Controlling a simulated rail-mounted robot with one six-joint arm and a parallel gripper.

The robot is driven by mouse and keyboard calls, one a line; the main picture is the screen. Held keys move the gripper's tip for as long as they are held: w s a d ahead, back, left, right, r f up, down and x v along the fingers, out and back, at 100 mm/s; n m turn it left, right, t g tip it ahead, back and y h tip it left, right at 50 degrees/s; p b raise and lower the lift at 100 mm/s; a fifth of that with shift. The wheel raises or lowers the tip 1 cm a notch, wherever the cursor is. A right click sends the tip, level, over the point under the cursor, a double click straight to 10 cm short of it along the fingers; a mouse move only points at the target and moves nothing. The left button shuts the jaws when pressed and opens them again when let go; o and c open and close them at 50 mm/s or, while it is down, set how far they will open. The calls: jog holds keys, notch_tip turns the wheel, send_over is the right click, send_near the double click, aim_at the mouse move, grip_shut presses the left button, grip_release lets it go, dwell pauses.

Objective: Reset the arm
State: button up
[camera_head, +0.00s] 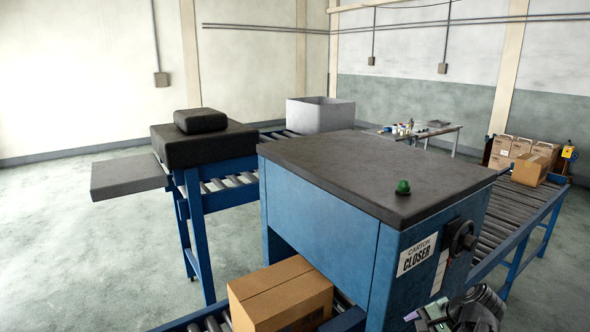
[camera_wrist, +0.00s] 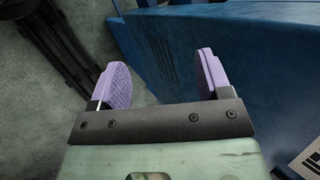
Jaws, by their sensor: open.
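My gripper shows in the wrist view (camera_wrist: 163,78) with its two purple-padded fingers spread apart and nothing between them. Behind the fingers are grey floor and a blue panel. In the head view, part of my arm shows at the bottom right, beside the front of the blue carton closer (camera_head: 330,220); the fingertips are not clear there. The carton closer has a dark top, a green button (camera_head: 403,187) and a black hand wheel (camera_head: 461,236). A closed brown carton (camera_head: 280,294) sits on the rollers at its near left side.
A roller conveyor (camera_head: 520,215) runs along the right with a carton (camera_head: 530,169) on it. More cartons (camera_head: 508,147) are stacked behind. A grey bin (camera_head: 320,114) stands at the back, near a table (camera_head: 440,130) with small items. Open floor lies at the left.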

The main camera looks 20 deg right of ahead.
jog(key=w+a+f+n+g+h, duration=0.1)
jog(key=a+n, duration=0.4)
jog(key=a, duration=0.6)
jog(key=w+a+f+n+g+h, duration=0.1)
jog(key=w+a+n+g, duration=0.2)
jog(key=w+a+n, duration=0.3)
jog(key=w+a+f+n+g+h, duration=0.1)
jog(key=w+a+n, duration=0.3)
jog(key=a, duration=1.3)
jog(key=shift+f+n+g, duration=0.15)
jog(key=shift+n+g, duration=0.35)
jog(key=shift+n, duration=0.4)
